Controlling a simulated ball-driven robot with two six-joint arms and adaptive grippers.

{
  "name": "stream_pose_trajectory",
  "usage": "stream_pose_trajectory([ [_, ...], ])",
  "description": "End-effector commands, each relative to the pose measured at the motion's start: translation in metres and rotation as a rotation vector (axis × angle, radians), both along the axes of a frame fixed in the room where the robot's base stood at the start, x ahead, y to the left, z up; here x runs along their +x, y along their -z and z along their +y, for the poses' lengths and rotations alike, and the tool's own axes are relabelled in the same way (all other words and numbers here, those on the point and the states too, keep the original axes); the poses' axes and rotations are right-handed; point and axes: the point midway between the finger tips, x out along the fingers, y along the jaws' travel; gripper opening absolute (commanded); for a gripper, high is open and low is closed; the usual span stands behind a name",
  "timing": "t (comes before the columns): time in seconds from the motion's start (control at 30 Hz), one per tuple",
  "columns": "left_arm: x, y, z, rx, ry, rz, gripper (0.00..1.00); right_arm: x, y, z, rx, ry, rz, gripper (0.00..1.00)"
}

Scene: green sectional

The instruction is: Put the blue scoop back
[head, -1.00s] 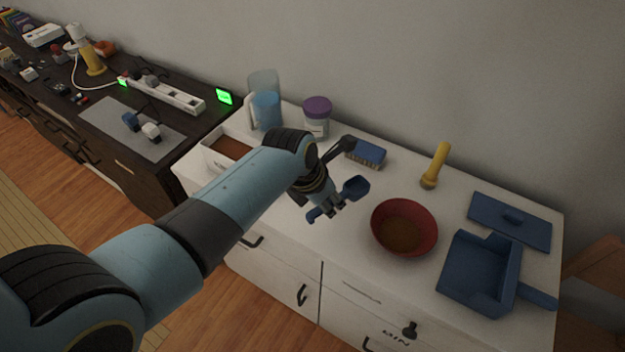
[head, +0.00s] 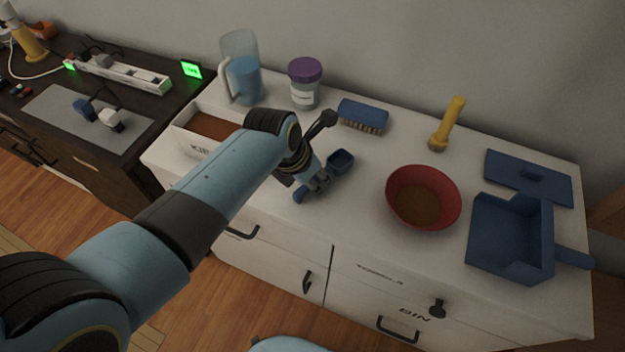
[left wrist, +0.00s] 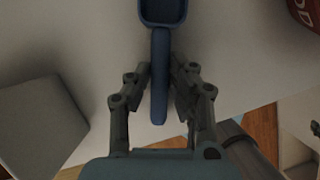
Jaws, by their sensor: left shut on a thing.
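The blue scoop (head: 341,160) is in my left gripper (head: 319,182), above the white counter and left of the red bowl (head: 396,204). In the left wrist view, the gripper (left wrist: 161,76) is shut on the scoop's handle (left wrist: 160,50), with a finger on each side. The scoop's cup (left wrist: 163,10) is cut off by the top edge. In the head view the cup opening faces up and looks empty. A white open box (head: 187,150) with brown contents stands left of the gripper, partly hidden by my arm. My right gripper is not in view.
A water jug (head: 242,80), a purple-lidded jar (head: 304,90) and a blue brush (head: 363,114) stand behind the scoop. A yellow flashlight (head: 447,125), blue dustpan (head: 497,240) and blue lid-like board (head: 510,170) are to the right. Bare counter lies in front of the bowl.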

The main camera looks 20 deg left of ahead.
Motion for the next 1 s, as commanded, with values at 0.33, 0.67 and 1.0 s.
stream_pose_trajectory([
  [0.33, 0.0, 0.0, 0.0, 0.0, 0.001, 0.001, 0.34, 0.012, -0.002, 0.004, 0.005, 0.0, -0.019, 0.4],
  [0.67, 0.0, 0.0, 0.0, 0.0, 0.001, 0.0, 0.43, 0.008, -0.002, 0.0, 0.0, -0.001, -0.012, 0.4],
  [1.0, -0.017, -0.048, 0.008, 0.0, 0.001, -0.003, 0.43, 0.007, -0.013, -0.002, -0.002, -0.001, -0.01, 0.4],
])
